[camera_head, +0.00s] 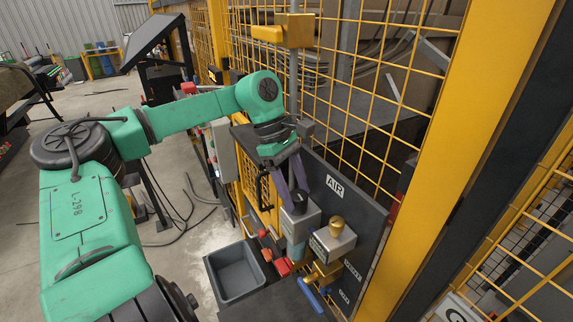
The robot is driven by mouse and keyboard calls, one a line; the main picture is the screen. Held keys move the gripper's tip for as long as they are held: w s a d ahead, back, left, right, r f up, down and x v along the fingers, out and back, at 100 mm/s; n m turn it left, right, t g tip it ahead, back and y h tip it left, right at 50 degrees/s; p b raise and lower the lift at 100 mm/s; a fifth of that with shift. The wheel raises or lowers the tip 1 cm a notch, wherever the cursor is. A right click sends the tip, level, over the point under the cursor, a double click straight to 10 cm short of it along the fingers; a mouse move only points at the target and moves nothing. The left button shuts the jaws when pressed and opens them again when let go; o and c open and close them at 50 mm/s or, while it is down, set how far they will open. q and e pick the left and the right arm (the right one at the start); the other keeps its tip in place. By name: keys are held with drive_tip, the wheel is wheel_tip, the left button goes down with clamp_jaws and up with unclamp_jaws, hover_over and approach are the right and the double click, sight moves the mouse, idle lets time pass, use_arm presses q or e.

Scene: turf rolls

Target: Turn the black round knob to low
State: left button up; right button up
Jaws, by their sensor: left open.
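The black round knob (299,197) sits on top of a grey regulator block (299,222) under the AIR label on a dark panel. My left gripper (291,198) is open, with its purple-grey fingers pointing down at the knob. One finger is on the left of the knob and the other is behind or beside it. I cannot tell whether they touch it. The knob's markings and setting are too small to read. My right gripper is not in view.
A second block with a brass knob (336,226) stands close on the right. Red fittings (282,266) and a blue handle (310,292) are below. A grey bin (236,272) is at the lower left. Yellow mesh fencing (370,90) rises behind, and a yellow post (455,150) stands right.

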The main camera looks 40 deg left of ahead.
use_arm(q)
drive_tip(key=b+v, duration=0.2)
drive_tip(key=v, duration=1.1)
drive_tip(key=shift+r, duration=0.35)
